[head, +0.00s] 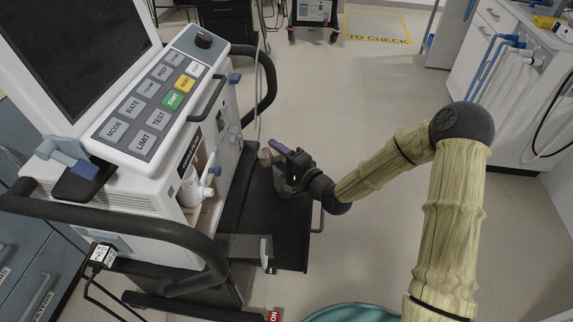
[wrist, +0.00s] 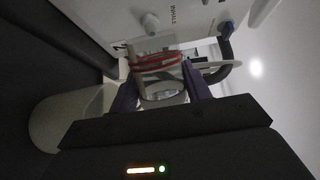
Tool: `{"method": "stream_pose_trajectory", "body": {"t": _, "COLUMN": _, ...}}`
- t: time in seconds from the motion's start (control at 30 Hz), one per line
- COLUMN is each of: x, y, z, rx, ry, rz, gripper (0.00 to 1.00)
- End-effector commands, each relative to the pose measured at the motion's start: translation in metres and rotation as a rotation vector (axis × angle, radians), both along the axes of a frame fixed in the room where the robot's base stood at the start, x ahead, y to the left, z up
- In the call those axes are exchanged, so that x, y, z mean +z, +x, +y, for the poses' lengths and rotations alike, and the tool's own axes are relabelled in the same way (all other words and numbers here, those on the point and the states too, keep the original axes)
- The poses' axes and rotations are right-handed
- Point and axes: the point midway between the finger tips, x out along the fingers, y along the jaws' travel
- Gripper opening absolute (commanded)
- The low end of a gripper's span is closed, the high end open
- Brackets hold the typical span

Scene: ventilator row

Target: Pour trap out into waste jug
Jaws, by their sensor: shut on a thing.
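My gripper (head: 277,152) is over the black shelf at the right side of the ventilator. It is shut on the trap (wrist: 160,68), a small clear cup with a red band, held between the two purple fingers in the wrist view. In the head view only a bit of the trap's reddish end (head: 266,155) shows; the gripper hides most of it. The trap looks tilted, and I cannot tell whether liquid is in it. A pale rounded container (wrist: 55,125) lies beyond the gripper at the left of the wrist view. I cannot tell whether it is the waste jug.
The ventilator (head: 165,190) with its button panel and black handle rails fills the left. The black shelf (head: 285,235) juts out beneath my gripper. A teal round rim (head: 355,313) shows at the bottom edge. Open floor lies behind; a white counter (head: 515,85) stands right.

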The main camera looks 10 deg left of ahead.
Motion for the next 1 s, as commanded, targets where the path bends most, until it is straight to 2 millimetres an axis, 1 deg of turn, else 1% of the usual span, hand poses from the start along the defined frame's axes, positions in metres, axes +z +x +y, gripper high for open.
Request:
{"method": "stream_pose_trajectory", "body": {"t": 0.57, "x": 0.002, "y": 0.003, "z": -0.003, "rx": -0.005, "ry": 0.042, "rz": 0.036, "gripper": 0.25}}
{"method": "stream_pose_trajectory", "body": {"t": 0.67, "x": -0.002, "y": 0.0, "z": 0.001, "rx": 0.002, "ry": -0.016, "rz": -0.019, "gripper": 0.25}}
{"method": "stream_pose_trajectory", "body": {"t": 0.77, "x": -0.007, "y": -0.004, "z": 0.005, "rx": 0.004, "ry": -0.131, "rz": -0.124, "gripper": 0.25}}
{"method": "stream_pose_trajectory", "body": {"t": 0.8, "x": -0.006, "y": -0.008, "z": 0.01, "rx": 0.006, "ry": -0.165, "rz": -0.151, "gripper": 0.25}}
{"method": "stream_pose_trajectory", "body": {"t": 1.0, "x": -0.005, "y": -0.008, "z": 0.01, "rx": 0.001, "ry": -0.179, "rz": -0.162, "gripper": 0.25}}
